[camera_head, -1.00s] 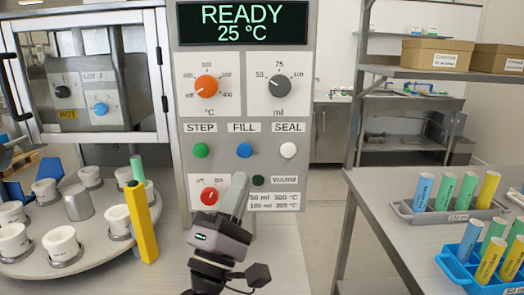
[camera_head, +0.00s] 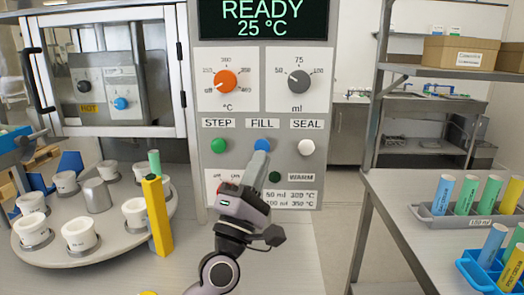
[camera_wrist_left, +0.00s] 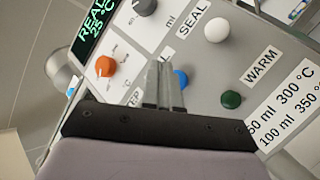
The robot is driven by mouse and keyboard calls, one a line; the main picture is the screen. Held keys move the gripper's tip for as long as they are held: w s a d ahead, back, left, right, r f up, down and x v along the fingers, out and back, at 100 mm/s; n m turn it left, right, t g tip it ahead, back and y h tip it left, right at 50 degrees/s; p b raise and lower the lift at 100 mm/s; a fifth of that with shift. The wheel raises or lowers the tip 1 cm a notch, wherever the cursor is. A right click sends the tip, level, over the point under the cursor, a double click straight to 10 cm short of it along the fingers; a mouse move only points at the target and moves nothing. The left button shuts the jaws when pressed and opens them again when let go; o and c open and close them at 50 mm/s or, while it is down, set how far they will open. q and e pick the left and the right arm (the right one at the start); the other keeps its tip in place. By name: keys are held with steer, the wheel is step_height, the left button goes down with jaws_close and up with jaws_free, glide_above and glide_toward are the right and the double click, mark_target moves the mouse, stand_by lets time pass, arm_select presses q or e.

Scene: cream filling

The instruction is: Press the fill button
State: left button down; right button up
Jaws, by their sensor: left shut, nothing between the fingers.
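The blue fill button (camera_head: 262,145) sits under the FILL label on the grey control panel (camera_head: 309,172). It also shows in the left wrist view (camera_wrist_left: 182,79), partly hidden behind the fingers. My left gripper (camera_head: 260,153) is shut and empty, its fingertips just in front of the button's lower part. I cannot tell whether they touch it. In the left wrist view the fingertips (camera_wrist_left: 164,75) lie beside the button in the picture. My right gripper is not in view. The display (camera_head: 262,20) reads READY and 25 °C.
The green STEP button (camera_head: 218,146) and white SEAL button (camera_head: 306,147) flank the blue one. A dark green button (camera_head: 275,177) is close below right. A turntable (camera_head: 110,227) with white cups and a yellow bar (camera_head: 157,215) stand left. A table with tubes is right.

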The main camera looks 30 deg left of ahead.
mark_target(262, 146)
arm_select(q)
steer(key=shift+w+a, duration=0.35)
steer(key=shift+w, duration=0.25)
steer(key=shift+w+a, duration=0.35)
steer(key=shift+w, duration=0.2)
stand_by(1.3)
steer(key=shift+w+a+b, duration=0.2)
steer(key=shift+w+b, duration=0.1)
steer(key=shift+w, duration=0.05)
